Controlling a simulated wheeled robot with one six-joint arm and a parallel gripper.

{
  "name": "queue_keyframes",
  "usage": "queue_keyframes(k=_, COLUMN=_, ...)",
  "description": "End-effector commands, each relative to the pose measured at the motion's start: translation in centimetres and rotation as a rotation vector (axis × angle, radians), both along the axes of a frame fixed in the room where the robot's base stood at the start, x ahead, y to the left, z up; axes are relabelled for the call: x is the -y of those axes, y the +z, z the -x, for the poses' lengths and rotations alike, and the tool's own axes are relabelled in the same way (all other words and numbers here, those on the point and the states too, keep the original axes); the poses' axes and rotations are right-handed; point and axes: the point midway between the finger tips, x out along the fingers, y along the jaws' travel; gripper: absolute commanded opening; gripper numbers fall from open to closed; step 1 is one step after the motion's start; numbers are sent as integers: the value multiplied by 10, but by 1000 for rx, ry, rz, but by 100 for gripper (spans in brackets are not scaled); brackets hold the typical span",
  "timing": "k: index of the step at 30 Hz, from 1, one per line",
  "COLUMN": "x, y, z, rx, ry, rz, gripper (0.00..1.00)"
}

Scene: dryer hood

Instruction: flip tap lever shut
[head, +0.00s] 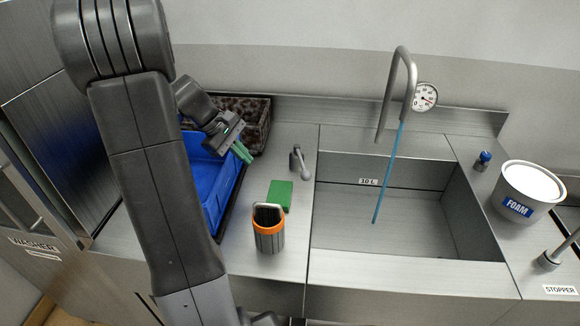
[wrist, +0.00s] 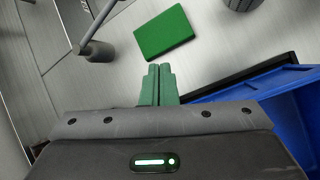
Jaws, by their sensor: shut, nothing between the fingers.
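The tap lever (head: 298,162), a small grey post with a short arm, stands on the steel counter just left of the sink. It also shows at the upper left of the wrist view (wrist: 98,48), its arm pointing up the picture. The curved grey tap spout (head: 402,75) stands behind the sink, and a blue stream of water (head: 389,170) runs from it into the basin (head: 375,220). My gripper (head: 243,153), with green fingers, is shut and empty, left of the lever and apart from it. The wrist view shows its fingertips (wrist: 158,72) together.
A blue tray (head: 215,185) and a dark speckled crate (head: 255,112) lie left. A dial gauge (head: 426,96) is by the spout; a foam tub (head: 527,190) stands right.

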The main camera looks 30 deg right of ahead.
Motion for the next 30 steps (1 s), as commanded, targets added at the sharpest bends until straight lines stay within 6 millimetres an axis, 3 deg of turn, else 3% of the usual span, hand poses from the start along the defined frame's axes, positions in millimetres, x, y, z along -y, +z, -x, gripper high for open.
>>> queue_keyframes(k=6, x=10, y=-8, z=-6, rx=-276, ry=367, rz=89, gripper=0)
queue_keyframes(k=12, x=13, y=-8, z=-12, rx=-434, ry=551, rz=132, gripper=0)
queue_keyframes(k=30, x=20, y=-12, z=-12, rx=-476, ry=593, rz=141, gripper=0)
